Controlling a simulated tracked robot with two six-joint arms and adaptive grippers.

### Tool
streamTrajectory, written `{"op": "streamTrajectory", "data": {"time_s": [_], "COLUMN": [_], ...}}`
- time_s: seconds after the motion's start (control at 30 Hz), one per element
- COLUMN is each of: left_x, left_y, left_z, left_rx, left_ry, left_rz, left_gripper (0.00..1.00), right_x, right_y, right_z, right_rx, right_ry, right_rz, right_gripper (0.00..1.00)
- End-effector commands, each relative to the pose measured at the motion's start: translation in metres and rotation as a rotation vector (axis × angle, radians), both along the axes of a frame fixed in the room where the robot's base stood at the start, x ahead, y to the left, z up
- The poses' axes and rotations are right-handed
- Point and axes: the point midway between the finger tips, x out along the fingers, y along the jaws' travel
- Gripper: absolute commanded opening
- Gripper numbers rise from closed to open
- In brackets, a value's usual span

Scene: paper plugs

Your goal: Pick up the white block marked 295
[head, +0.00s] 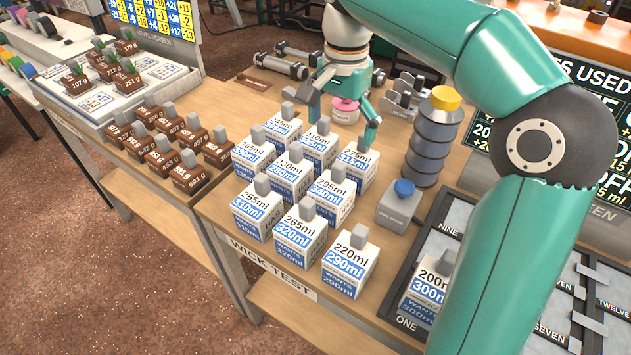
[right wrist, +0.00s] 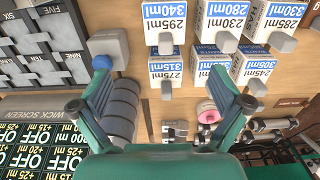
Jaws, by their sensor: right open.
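The white block marked 295 (head: 328,204) stands upright in the group of white blocks on the wooden table in the head view. It has a blue 340ml band and a grey knob on top. It also shows upside down at the top of the right wrist view (right wrist: 165,22). My right gripper (head: 342,122) is open and empty, behind the block group in the head view. In the right wrist view its fingers (right wrist: 162,104) are spread wide, apart from the 295 block. A 275ml block (right wrist: 165,70) stands between them and the 295 block. My left gripper is not in view.
Other white blocks crowd around it, such as the 265ml block (head: 300,240) and 220ml block (head: 348,268). A grey bottle with a yellow cap (head: 432,135) and a blue-topped grey box (head: 399,207) stand to the right. Brown blocks (head: 190,170) stand left.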

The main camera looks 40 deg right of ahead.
Motion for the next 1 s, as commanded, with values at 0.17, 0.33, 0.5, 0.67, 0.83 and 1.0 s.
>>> {"op": "streamTrajectory", "data": {"time_s": [0.17,0.33,0.5,0.67,0.83,1.0], "left_x": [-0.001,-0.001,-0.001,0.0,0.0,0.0], "left_y": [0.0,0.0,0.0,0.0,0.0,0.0], "left_z": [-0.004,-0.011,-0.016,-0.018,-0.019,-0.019], "left_rx": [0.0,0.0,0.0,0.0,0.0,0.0], "left_ry": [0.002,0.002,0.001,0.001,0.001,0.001], "left_rz": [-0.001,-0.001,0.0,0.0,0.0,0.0], "left_gripper": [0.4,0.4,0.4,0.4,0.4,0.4], "right_x": [0.001,-0.003,-0.004,-0.005,-0.005,-0.005], "right_y": [0.001,-0.002,-0.003,-0.004,-0.005,-0.004], "right_z": [-0.016,-0.049,-0.086,-0.109,-0.118,-0.135], "right_rx": [0.0,0.0,0.001,0.001,0.0,0.001], "right_ry": [0.003,0.005,0.007,0.003,0.002,0.006], "right_rz": [0.003,-0.006,-0.011,-0.014,-0.015,-0.015], "right_gripper": [1.0,1.0,1.0,1.0,1.0,1.0]}}
